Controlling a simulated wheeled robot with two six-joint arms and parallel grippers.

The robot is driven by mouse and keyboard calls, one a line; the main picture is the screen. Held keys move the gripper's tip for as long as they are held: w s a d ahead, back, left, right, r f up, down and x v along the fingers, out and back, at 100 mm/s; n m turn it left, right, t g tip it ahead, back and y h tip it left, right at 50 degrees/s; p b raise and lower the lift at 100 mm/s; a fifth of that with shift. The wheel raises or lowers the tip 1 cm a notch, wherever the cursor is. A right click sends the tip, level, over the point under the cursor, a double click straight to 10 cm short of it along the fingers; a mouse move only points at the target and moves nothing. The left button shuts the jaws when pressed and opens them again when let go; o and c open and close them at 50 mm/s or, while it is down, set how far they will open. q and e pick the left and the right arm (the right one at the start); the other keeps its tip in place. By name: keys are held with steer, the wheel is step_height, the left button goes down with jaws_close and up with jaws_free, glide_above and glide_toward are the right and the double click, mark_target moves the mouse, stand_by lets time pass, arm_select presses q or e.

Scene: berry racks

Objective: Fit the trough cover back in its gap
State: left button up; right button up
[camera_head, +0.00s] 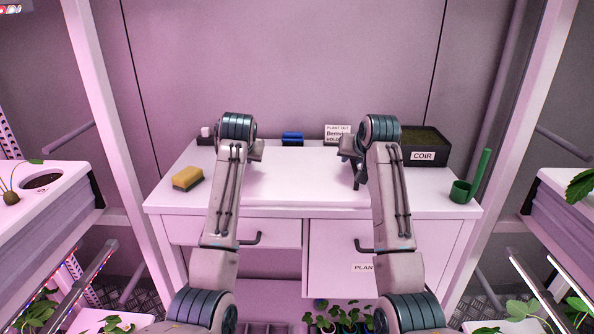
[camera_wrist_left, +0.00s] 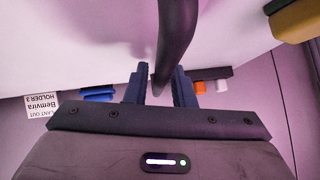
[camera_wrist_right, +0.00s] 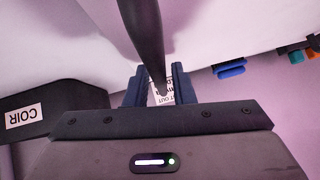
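I cannot make out a loose trough cover in any view. A white trough (camera_head: 70,172) stands on the left rack, with a dark round opening (camera_head: 42,181) in its top; I cannot tell whether this is the gap. Another white trough (camera_head: 551,181) is at the right edge. My right gripper (camera_head: 356,172) is above the back of the bench, its fingers apart in the right wrist view (camera_wrist_right: 160,88). My left gripper, mostly hidden by its arm in the head view, has its fingers apart in the left wrist view (camera_wrist_left: 159,90). Neither visibly holds anything.
The white bench (camera_head: 290,185) has a clear middle. A yellow sponge (camera_head: 187,178) lies on its left. A blue item (camera_head: 292,139), a printed card (camera_head: 333,133) and a black COIR tray (camera_head: 424,142) are at the back. A green scoop (camera_head: 463,191) is at right.

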arm_select(q)
steer(key=shift+w+f, duration=0.2)
arm_select(e)
steer(key=shift+w+f, duration=0.2)
arm_select(q)
steer(key=shift+c, duration=0.4)
arm_select(e)
steer(key=shift+c, duration=0.4)
arm_select(q)
jaws_close()
arm_select(e)
jaws_close()
arm_select(q)
steer(key=shift+r, duration=0.1)
arm_select(e)
steer(key=shift+r, duration=0.1)
